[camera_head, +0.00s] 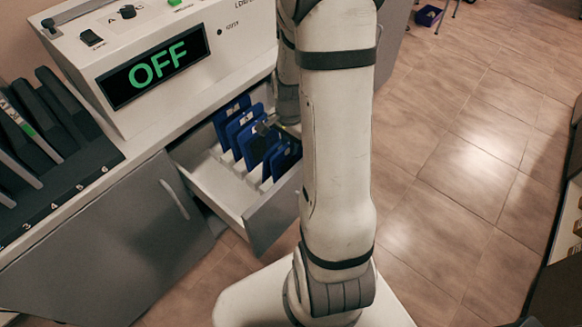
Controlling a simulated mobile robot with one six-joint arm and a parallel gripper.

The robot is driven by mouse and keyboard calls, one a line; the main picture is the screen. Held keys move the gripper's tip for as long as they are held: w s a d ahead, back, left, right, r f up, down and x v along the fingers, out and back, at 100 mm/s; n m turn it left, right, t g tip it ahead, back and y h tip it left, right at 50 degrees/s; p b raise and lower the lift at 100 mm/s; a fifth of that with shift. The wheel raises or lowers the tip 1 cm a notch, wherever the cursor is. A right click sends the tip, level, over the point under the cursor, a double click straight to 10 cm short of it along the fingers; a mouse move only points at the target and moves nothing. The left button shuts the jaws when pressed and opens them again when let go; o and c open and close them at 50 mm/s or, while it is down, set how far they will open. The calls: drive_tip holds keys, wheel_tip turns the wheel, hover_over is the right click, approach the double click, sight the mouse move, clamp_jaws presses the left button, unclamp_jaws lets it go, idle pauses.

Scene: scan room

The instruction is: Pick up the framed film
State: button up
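Several blue frames (241,125) stand upright in a row in an open white drawer (213,176), and these look like the framed films. Dark panels show inside some of them. I cannot tell which one the task means. My arm rises through the middle of the view and hides the drawer's right part. My gripper (266,128) is down at the frames, mostly hidden behind my arm and small in the picture. A grey tip of it shows beside the middle frames. I cannot tell whether it is open or touches a frame.
A scanner-like machine (205,75) with a green "OFF" display stands on the counter above the drawer. A numbered dark rack (62,185) holding upright plates is at left. A grey cabinet door (110,245) is below.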

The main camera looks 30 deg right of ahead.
drive_tip(key=shift+s+f, duration=0.15)
drive_tip(key=shift+f, duration=0.1)
drive_tip(key=shift+c, duration=0.3)
drive_tip(key=shift+s+f, duration=0.1)
clamp_jaws()
drive_tip(key=shift+a, duration=0.1)
drive_tip(key=r+p, duration=0.2)
drive_tip(key=r, duration=0.8)
drive_tip(key=shift+w+r+p, duration=0.15)
drive_tip(key=shift+w+p, duration=0.05)
drive_tip(key=shift+p, duration=0.2)
wheel_tip(320, 180, up, 9)
drive_tip(key=p, duration=0.7)
